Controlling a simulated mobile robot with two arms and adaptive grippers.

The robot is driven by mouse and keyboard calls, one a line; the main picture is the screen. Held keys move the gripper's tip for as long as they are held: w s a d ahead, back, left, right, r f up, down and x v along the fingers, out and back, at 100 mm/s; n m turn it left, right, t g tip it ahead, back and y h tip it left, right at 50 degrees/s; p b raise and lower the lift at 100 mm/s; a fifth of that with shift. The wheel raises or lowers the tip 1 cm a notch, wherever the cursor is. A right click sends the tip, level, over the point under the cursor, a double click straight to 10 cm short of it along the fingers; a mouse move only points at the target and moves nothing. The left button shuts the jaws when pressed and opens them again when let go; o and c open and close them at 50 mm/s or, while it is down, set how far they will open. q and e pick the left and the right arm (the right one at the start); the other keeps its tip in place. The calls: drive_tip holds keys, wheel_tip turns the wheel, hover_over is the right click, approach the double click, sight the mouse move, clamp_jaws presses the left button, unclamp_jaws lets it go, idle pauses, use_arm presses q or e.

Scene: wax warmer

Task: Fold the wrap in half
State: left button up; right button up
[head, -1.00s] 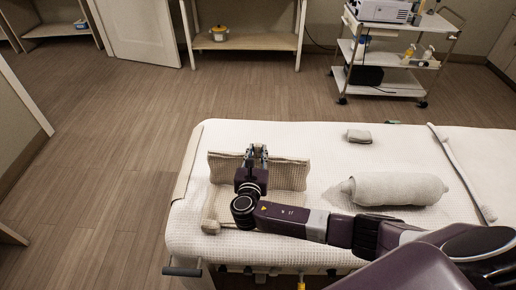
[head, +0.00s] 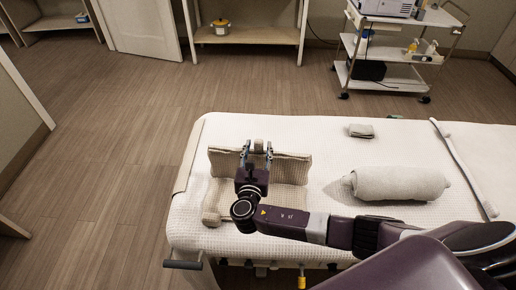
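The wrap (head: 290,168) is a beige waffle cloth on the left part of the white padded bed. Its far part stands out as a raised, darker flap, and its near part lies flatter; my arm covers some of it. My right gripper (head: 257,150) is over the far middle of the wrap, fingers apart and pointing away. My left gripper is not in view.
The bed (head: 330,150) also holds a rolled towel (head: 400,184), a small folded cloth (head: 361,131) and a long pale strip (head: 462,168) at the right. A small beige roll (head: 211,217) lies by the wrap's near left corner. A trolley (head: 385,75) stands behind.

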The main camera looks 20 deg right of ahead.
drive_tip(key=v, duration=1.2)
drive_tip(key=shift+c, duration=0.6)
